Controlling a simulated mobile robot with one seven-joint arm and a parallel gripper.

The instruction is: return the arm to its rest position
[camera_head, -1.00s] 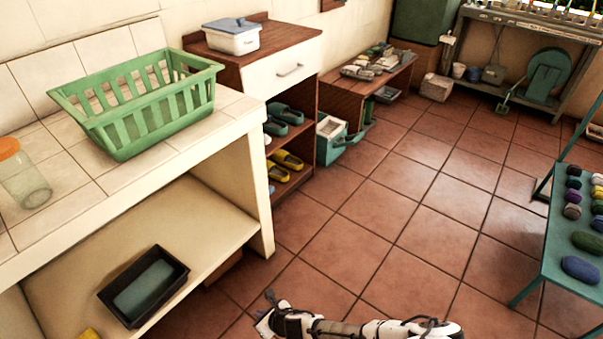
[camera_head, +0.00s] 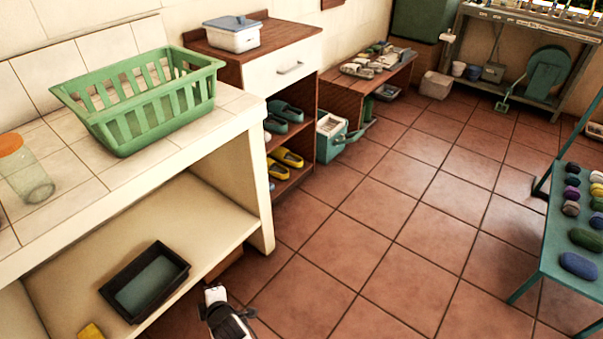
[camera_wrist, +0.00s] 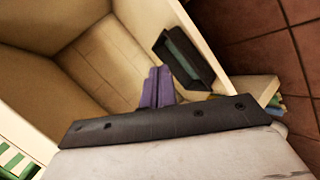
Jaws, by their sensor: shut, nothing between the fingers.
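My gripper (camera_wrist: 158,85) shows in the wrist view as two purple fingers close together beyond the dark bar of its body. It is shut, with nothing held. In the head view, part of my arm (camera_head: 228,320), white and dark, shows at the bottom edge, just right of the counter's lower shelf. I cannot make out the fingers there. The wrist camera looks at the cream shelf space, with the dark tray (camera_wrist: 184,58) beyond the fingers.
The tiled counter (camera_head: 228,117) with a green basket (camera_head: 150,118) and a jar (camera_head: 25,172) stands at left. The dark tray (camera_head: 145,282) lies on its lower shelf (camera_head: 205,225). A teal bench (camera_head: 560,225) with stones is at right. The floor (camera_head: 390,230) between is clear.

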